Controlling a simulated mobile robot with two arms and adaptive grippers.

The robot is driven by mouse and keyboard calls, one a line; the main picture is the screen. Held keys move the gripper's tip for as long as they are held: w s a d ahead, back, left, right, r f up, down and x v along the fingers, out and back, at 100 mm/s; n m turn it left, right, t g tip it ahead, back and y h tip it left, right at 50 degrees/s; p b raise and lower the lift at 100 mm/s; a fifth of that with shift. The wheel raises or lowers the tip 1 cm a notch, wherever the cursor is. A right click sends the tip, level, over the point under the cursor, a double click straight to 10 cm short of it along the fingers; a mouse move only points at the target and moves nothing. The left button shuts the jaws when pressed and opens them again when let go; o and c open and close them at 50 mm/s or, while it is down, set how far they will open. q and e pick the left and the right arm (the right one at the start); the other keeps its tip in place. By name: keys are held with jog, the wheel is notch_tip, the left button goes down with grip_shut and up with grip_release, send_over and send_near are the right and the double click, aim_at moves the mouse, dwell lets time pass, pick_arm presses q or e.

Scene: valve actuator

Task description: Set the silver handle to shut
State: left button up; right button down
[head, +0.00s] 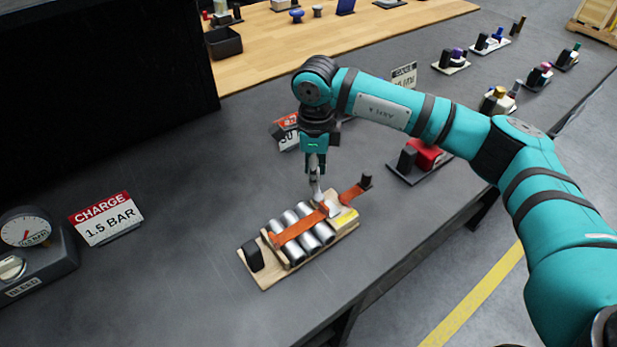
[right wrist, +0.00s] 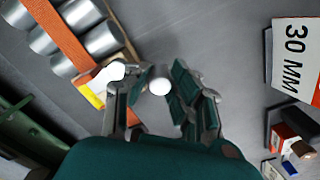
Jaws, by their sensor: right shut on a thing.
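The silver handle (head: 319,193) stands up at the buckle end of an orange strap (head: 300,228) on a wooden board (head: 267,283). The strap crosses several silver cylinders (head: 302,219). My right gripper (head: 316,174) points down over the board and is shut on the handle's upper end. In the right wrist view the handle's pale round end (right wrist: 159,83) shows between the fingers, with the white buckle part (right wrist: 108,75) to its left. The fingers partly hide the handle, so its exact tilt is hard to tell. My left gripper is not in view.
A black block (head: 252,256) sits at the board's left end. A red device (head: 425,155) on a dark base stands to the right, near my right arm. A charge sign (head: 106,217) and a gauge box (head: 30,245) stand at left. Grey tabletop between them is clear.

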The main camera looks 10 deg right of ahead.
jog(key=m, duration=0.1)
jog(key=d+m+b, duration=0.1)
jog(key=shift+s+d+f+m, duration=0.1)
jog(key=shift+f+m, duration=0.05)
jog(key=shift+m, duration=0.25)
jog(key=shift+s+d+m+b, duration=0.15)
jog(key=shift+d+m+b, duration=0.15)
jog(key=shift+m+b, duration=0.35)
jog(key=shift+s+d+m+b, duration=0.15)
jog(key=shift+d+m+b, duration=0.15)
jog(key=shift+m, duration=0.55)
jog(key=c, duration=1.2)
grip_release()
notch_tip(320, 180, up, 12)
jog(key=shift+r, duration=0.2)
